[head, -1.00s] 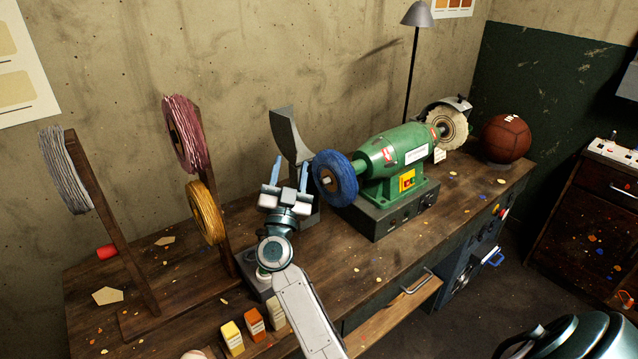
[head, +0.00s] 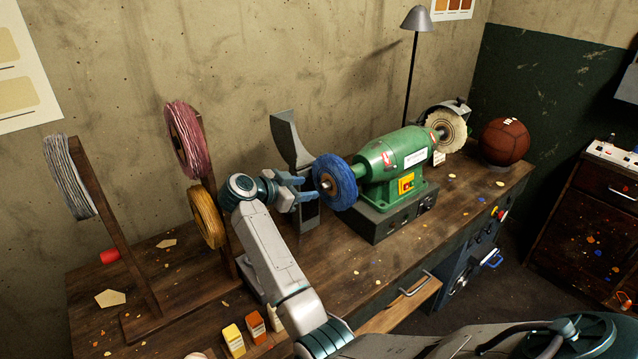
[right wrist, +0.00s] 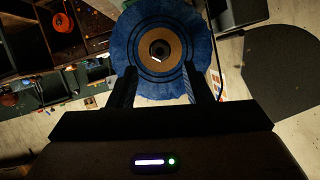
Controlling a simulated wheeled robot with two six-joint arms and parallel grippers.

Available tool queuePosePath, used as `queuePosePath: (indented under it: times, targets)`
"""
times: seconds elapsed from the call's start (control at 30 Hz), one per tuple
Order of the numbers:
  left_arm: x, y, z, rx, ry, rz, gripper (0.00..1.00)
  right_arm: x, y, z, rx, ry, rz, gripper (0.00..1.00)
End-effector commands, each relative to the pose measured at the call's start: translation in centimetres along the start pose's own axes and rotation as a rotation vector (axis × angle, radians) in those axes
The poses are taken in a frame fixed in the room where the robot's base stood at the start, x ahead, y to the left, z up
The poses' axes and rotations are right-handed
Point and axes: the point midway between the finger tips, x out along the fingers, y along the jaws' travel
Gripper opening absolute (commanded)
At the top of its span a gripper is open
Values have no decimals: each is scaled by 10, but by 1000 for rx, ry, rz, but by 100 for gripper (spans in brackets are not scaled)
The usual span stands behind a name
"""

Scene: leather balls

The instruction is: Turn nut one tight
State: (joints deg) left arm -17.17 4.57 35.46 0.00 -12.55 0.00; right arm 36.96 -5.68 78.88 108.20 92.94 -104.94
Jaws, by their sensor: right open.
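The green bench grinder (head: 395,165) stands on the wooden bench with a blue buffing wheel (head: 343,195) on its left end. The nut (head: 325,185) is a small piece at the wheel's hub. In the right wrist view the nut (right wrist: 159,48) sits dark at the centre of a tan disc, facing me. My right gripper (head: 308,190) points right at the wheel's face, its fingers open and empty. In the right wrist view its fingertips (right wrist: 159,75) lie either side of the hub, a little below it; the remaining gap is hard to judge. My left gripper is not in view.
A grey curved guard (head: 290,140) stands behind my right gripper. Small coloured blocks (head: 256,326) stand at the bench's front. A pale wheel (head: 448,132) and brown ball (head: 505,141) are at the right.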

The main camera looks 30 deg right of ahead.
Motion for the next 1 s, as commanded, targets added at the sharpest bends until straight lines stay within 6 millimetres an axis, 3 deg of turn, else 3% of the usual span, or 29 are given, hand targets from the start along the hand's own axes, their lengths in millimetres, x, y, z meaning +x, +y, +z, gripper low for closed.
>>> queuePosePath:
  times: [0.1, 0.33, 0.73, 0.93, 1.0]
  targets:
    - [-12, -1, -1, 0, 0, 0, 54, 23, 0, -4, -2, 4, 2, 45]
    - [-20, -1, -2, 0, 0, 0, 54, 54, 0, -3, 1, 3, 0, 45]
    - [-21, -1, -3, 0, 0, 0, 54, 62, 0, 0, 3, 1, -1, 45]
    - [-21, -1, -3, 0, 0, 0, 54, 62, 0, 0, 3, 1, -1, 5]
    - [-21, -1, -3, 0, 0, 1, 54, 61, 0, 0, 3, 1, -1, 0]
